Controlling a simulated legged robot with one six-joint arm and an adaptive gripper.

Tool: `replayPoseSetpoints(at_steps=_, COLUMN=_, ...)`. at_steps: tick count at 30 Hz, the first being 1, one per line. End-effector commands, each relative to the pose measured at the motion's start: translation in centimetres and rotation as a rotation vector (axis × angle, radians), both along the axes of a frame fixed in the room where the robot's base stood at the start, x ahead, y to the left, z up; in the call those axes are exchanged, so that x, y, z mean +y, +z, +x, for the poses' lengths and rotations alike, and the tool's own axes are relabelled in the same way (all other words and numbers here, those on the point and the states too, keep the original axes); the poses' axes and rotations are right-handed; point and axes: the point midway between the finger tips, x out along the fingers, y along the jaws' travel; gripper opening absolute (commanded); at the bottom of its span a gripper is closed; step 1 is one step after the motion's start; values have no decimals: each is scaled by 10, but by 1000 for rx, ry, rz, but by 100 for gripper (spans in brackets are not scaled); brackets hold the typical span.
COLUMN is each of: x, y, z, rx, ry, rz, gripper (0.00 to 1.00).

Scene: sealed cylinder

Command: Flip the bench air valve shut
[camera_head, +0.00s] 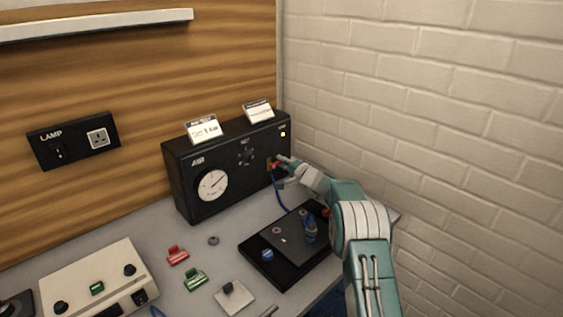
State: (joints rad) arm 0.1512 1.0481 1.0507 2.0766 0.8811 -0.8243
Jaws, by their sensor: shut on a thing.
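The black air panel box (228,190) stands at the back of the bench, with a round white gauge (212,185) on its front. The air valve (270,163) is at the right end of the box's front, a small brass-coloured fitting with a red lever (276,163). My gripper (281,171) is at the valve, reaching in from the right, with its fingers closed on the red lever. The fingers partly cover the lever, so its exact angle is hard to tell. A blue hose (277,193) runs down from below the valve.
A black tray (257,269) with blue fittings lies below the box, under my arm. Red (177,255) and green (195,279) clamps and a beige instrument (95,285) are at the front left. A brick wall (430,80) rises close on the right.

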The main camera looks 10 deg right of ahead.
Motion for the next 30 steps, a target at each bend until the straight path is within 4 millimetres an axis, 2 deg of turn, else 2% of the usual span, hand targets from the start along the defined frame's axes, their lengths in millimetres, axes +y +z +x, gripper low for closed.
replayPoseSetpoints(at_steps=6, x=0, y=-8, z=0, rx=70, ry=-1, rz=96, gripper=0)
replayPoseSetpoints(at_steps=15, x=0, y=-10, z=0, rx=78, ry=-3, rz=103, gripper=0)
replayPoseSetpoints(at_steps=16, x=0, y=-10, z=0, rx=78, ry=-3, rz=103, gripper=29)
replayPoseSetpoints(at_steps=18, x=0, y=-10, z=0, rx=78, ry=-3, rz=103, gripper=56)
replayPoseSetpoints(at_steps=30, x=-2, y=-6, z=-2, rx=72, ry=-1, rz=103, gripper=56)
